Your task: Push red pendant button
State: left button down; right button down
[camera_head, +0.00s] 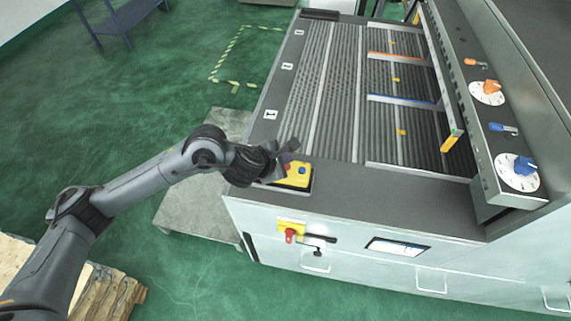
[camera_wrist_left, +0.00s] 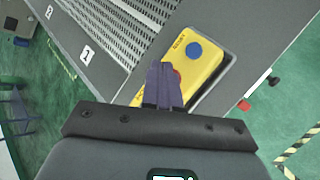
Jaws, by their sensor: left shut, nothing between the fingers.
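The yellow pendant (camera_head: 298,179) lies in a dark recess at the machine's front left corner. It also shows in the left wrist view (camera_wrist_left: 205,68), with a round blue button (camera_wrist_left: 194,50) in plain sight. The red button (camera_wrist_left: 178,75) is mostly hidden behind my fingers; only a bit of its edge shows. My left gripper (camera_head: 288,158) is at the pendant's left part. In the left wrist view its fingers (camera_wrist_left: 162,82) are shut and empty, and overlap the red button. I cannot tell whether they touch it. My right gripper is not in view.
The machine's ribbed bed (camera_head: 340,90) with numbered lanes lies behind the pendant. A control panel with an orange knob (camera_head: 491,87) and a blue knob (camera_head: 525,165) stands at the right. A yellow-and-red switch (camera_head: 291,229) is on the front face. A grey platform (camera_head: 190,205) is at the left.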

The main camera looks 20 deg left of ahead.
pick_arm(q)
jog(key=shift+r, duration=0.15)
jog(key=shift+r+p, duration=1.95)
jog(key=shift+r, duration=0.45)
jog(key=shift+f, duration=0.15)
